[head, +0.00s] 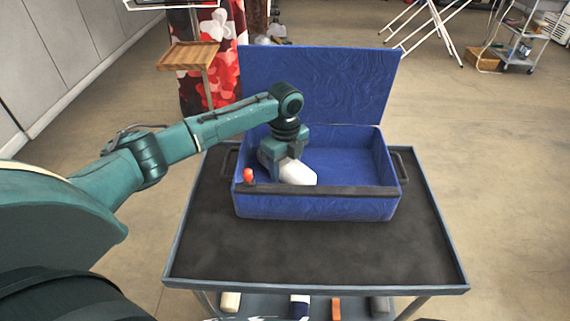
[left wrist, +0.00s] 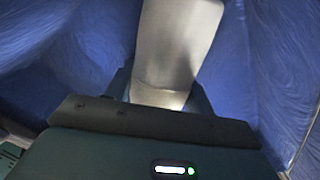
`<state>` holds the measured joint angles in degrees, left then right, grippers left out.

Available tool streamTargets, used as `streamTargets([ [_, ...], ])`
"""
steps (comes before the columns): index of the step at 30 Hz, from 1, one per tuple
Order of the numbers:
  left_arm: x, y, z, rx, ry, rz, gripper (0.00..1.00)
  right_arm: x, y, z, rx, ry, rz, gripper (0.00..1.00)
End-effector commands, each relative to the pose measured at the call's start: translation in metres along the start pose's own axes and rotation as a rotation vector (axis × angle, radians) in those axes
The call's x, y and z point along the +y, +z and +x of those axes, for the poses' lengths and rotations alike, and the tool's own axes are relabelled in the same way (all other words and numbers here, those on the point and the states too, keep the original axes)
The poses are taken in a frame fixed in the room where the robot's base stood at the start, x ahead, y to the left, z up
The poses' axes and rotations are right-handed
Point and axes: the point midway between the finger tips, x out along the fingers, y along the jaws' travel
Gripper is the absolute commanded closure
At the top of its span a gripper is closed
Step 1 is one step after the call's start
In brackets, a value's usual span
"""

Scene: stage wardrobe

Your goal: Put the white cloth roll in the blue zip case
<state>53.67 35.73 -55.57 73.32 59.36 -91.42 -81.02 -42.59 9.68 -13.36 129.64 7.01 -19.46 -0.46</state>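The blue zip case (head: 318,206) stands on the cart with its lid raised at the back. The white cloth roll (head: 298,173) is inside the case at the left, near the front wall. My left gripper (head: 279,167) reaches down into the case over the roll. In the left wrist view the white roll (left wrist: 178,45) sits between the two dark fingers, which press close on both its sides. The fingertips and the roll's lower end are partly hidden. My right gripper is not in view.
The case stands on a dark-topped cart (head: 300,255) with free room in front. A red-orange tab (head: 249,176) shows at the case's left front corner. Several items lie on the lower shelf. A wooden stand (head: 188,56) is behind at left.

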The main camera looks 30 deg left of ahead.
Motion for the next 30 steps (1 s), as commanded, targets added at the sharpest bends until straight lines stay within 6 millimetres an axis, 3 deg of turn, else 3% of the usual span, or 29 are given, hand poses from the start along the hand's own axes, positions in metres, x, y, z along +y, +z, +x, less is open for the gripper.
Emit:
streamTargets([
  [6,0.000,0.000,0.000,0.000,0.000,0.000,0.28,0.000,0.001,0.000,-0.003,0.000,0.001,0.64],
  [16,0.000,0.001,-0.006,-0.001,-0.001,-0.001,0.28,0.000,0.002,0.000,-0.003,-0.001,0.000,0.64],
  [20,-0.001,0.001,-0.025,-0.001,-0.003,-0.001,0.28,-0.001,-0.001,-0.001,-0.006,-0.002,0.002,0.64],
  [30,-0.001,0.000,-0.097,0.000,-0.003,-0.001,0.28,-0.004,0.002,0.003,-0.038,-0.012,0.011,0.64],
])
